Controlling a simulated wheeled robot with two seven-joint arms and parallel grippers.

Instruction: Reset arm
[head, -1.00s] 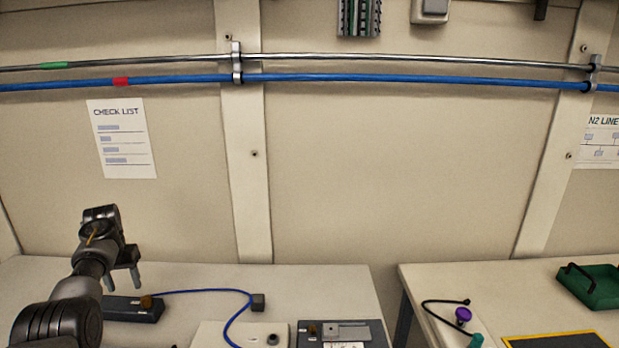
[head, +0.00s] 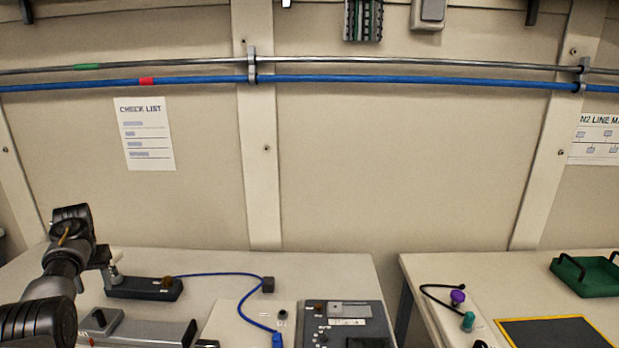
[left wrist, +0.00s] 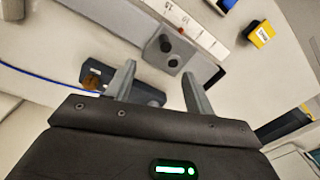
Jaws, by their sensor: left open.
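My left gripper (head: 95,274) hangs above the left part of the left bench (head: 335,268), beside a dark box with a brown knob (head: 150,288). The left wrist view shows its two grey fingers spread apart with nothing between the tips (left wrist: 158,74). Beyond the fingers in that view are a grey block with two dark round spots (left wrist: 168,50) and the dark box (left wrist: 95,80), partly hidden by a finger. I cannot tell whether a finger touches anything. My right gripper is in neither view.
A yellow box (left wrist: 262,34) shows in the wrist view.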

